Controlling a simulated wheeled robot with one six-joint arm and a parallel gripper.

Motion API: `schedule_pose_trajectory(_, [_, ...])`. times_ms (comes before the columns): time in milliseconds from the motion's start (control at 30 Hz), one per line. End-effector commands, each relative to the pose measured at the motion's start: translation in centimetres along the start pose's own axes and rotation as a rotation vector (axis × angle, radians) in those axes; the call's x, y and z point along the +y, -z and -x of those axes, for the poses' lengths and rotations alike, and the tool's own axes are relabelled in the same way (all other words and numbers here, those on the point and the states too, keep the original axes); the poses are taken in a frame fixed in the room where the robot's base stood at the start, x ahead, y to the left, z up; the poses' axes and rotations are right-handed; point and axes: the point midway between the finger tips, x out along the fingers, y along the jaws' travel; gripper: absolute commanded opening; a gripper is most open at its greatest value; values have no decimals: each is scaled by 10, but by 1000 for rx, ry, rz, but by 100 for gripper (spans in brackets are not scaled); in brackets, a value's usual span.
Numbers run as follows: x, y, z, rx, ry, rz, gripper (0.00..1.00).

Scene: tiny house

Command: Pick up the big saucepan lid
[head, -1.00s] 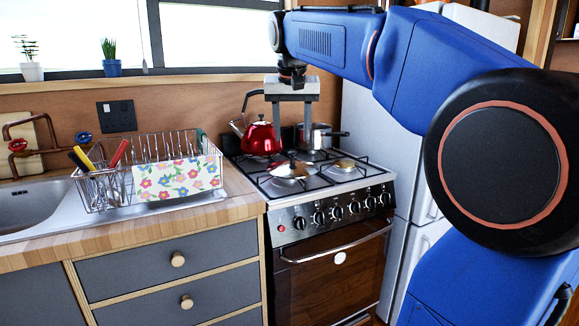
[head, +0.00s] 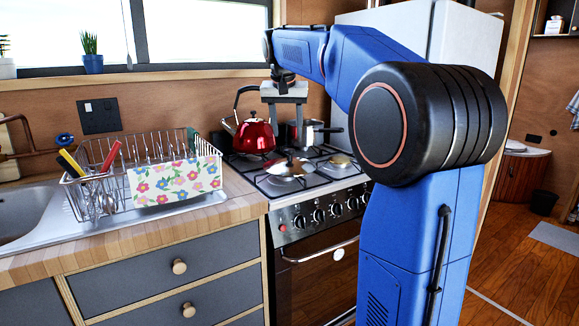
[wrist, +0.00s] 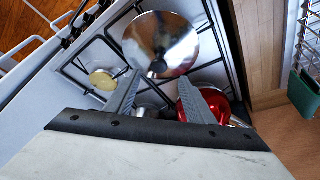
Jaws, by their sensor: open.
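The big saucepan lid (head: 287,168) is a shiny silver disc with a dark knob, lying on the front left part of the stove top. In the wrist view the lid (wrist: 165,35) is at the top centre, its knob close to the space between my fingertips. My gripper (head: 286,141) is open and empty, pointing down above the stove. It also shows in the wrist view (wrist: 160,78), with fingers apart and the lid beyond them. I cannot tell the exact height gap.
A red kettle (head: 254,136) stands behind the lid, close to my gripper. A silver saucepan (head: 307,133) is at the back right. A small pale lid or burner cap (head: 341,160) lies right of the lid. A dish rack (head: 95,195) stands on the left counter.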

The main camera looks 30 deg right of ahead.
Motion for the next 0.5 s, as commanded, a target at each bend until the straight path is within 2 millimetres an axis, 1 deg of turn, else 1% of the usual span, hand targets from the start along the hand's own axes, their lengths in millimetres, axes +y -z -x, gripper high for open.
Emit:
schedule_pose_trajectory(33, [0,0,-10,-2,-1,0,49])
schedule_pose_trajectory(200, [0,0,-30,-2,-1,0,49])
schedule_pose_trajectory(500, [0,0,-46,-2,-1,1,49])
